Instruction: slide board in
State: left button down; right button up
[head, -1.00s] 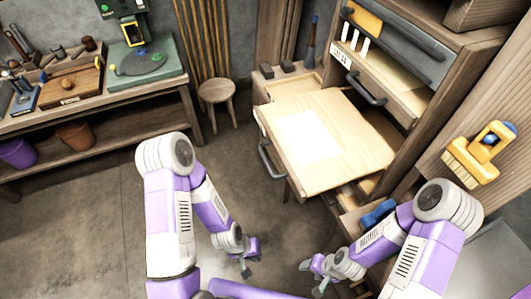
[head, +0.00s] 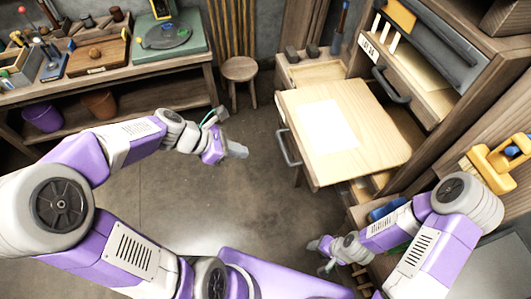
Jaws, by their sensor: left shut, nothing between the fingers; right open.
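The light wooden board (head: 378,135) is pulled out from the cabinet at the right and lies roughly level. A pale sheet (head: 327,138) lies on it. A dark metal handle (head: 287,148) is on its front left edge. My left gripper (head: 240,151) is shut and empty, pointing right toward the handle, with a gap of bare floor between them in the picture. My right gripper (head: 320,258) is open, low in front of the board's near side and apart from it.
A yellow brush-like tool (head: 494,165) hangs at the right. A stool (head: 239,75) stands at the back. A workbench (head: 140,72) runs along the left. The floor (head: 190,200) is clear.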

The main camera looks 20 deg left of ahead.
pick_arm(q)
jog(key=w+d+r+b+x, duration=0.1)
jog(key=b+x, duration=0.3)
jog(key=x, duration=0.9)
jog(key=shift+r, duration=0.2)
jog(key=shift+d, duration=0.15)
